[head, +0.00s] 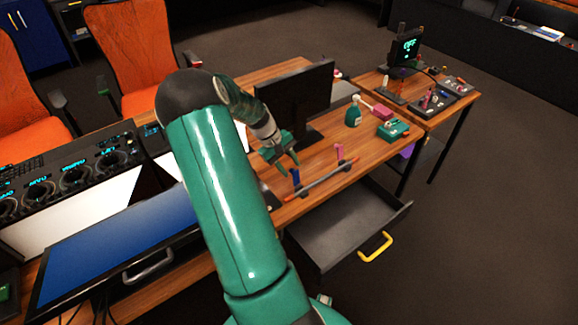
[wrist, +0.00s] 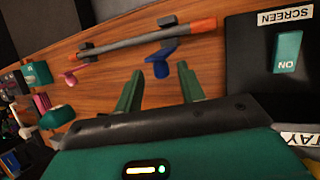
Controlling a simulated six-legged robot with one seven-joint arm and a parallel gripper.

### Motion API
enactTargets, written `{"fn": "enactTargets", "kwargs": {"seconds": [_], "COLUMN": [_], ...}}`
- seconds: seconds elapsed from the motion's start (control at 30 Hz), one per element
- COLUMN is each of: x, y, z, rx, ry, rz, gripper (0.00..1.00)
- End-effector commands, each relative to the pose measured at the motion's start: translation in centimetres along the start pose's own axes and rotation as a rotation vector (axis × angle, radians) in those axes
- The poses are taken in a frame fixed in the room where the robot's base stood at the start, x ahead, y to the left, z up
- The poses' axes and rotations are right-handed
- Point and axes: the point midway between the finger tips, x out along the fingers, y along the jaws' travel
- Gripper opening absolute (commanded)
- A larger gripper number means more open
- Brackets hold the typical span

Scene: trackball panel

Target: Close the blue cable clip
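The blue cable clip (head: 296,178) is on the wooden desk at the near left end of a grey cable with orange ends (head: 325,182). Its blue flap stands up beside the cable. In the wrist view the blue clip (wrist: 160,62) lies just beyond the fingertips, between their lines. My gripper (head: 285,160) is above the desk close to the blue clip; in the wrist view its two green fingers (wrist: 160,80) are apart with nothing between them. I cannot tell whether a fingertip touches the clip.
A pink clip (head: 340,152) stands farther along the cable. A black monitor (head: 295,100) is behind my gripper. An open drawer with a yellow handle (head: 375,247) juts out below the desk. In the wrist view a black panel with a green switch (wrist: 287,52) is at right.

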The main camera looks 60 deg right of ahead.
Motion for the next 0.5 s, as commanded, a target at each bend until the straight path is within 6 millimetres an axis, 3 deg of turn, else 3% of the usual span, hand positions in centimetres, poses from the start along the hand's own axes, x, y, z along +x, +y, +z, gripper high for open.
{"fn": "enactTargets", "kwargs": {"seconds": [0.33, 0.5], "x": [0.58, 0.56], "y": [-0.17, -0.16], "z": [-0.01, -0.02], "rx": [-0.001, -0.002], "ry": [-0.001, 0.000], "rz": [0.000, 0.000], "gripper": [0.39, 0.08]}}
